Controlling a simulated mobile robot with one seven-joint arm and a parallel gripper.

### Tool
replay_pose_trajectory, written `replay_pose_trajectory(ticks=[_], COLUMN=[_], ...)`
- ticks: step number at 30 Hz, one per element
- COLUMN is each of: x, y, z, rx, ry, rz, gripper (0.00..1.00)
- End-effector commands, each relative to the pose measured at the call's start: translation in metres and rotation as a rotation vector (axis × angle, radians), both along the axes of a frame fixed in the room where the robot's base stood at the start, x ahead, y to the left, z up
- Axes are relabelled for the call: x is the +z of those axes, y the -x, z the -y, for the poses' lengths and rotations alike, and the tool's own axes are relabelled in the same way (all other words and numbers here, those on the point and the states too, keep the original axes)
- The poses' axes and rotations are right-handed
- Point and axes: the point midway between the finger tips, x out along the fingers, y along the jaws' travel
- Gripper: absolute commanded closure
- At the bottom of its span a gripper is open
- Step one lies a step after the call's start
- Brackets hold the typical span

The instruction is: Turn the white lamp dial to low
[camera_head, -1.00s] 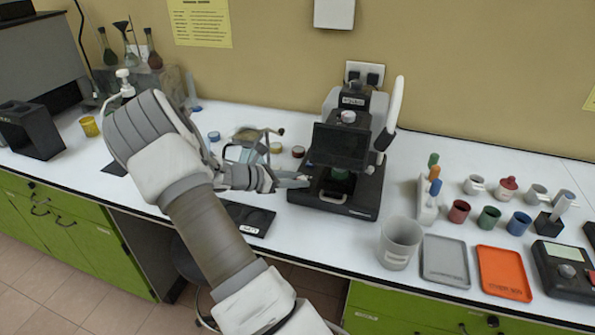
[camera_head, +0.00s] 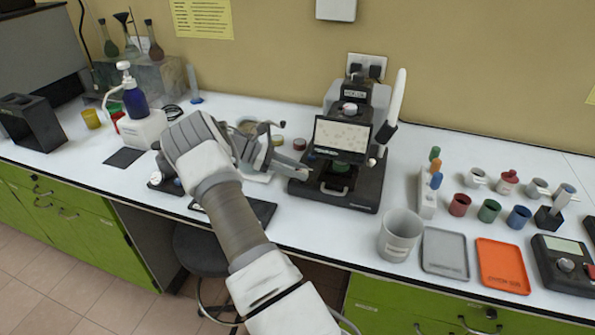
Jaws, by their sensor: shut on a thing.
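The dark instrument (camera_head: 352,190) with a tilted screen (camera_head: 342,135) stands at the back middle of the bench. Its screen is lit and shows a pale picture with small spots. A round white-topped knob (camera_head: 349,107) sits above the screen, and a small pale knob (camera_head: 371,162) shows at its right side. My gripper (camera_head: 302,171) reaches from the left to the instrument's left side, with its fingertips against it. It is shut on what seems to be the white lamp dial, which the fingers hide.
A grey beaker (camera_head: 400,235), a grey tray (camera_head: 445,272) and an orange tray (camera_head: 502,267) stand to the right. Several coloured cups are behind them. A blue pump bottle (camera_head: 135,100) stands at the left. A dark flat plate (camera_head: 262,213) lies below my gripper.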

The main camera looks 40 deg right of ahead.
Motion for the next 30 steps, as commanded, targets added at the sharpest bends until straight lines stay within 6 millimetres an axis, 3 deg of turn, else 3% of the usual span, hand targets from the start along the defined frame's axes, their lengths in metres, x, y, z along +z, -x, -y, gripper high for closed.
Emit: replay_pose_trajectory(ticks=[11, 12, 17, 30], x=[0.0003, 0.0003, 0.0003, 0.0040], y=[0.0004, 0.0004, 0.0003, 0.0001], z=[0.0004, 0.0004, 0.0004, -0.0022], rx=[-0.004, -0.004, -0.004, -0.002], ry=[0.002, 0.002, 0.001, 0.001], rz=[-0.001, -0.001, 0.000, -0.001], gripper=[1.00, 0.59, 0.33, 0.33])
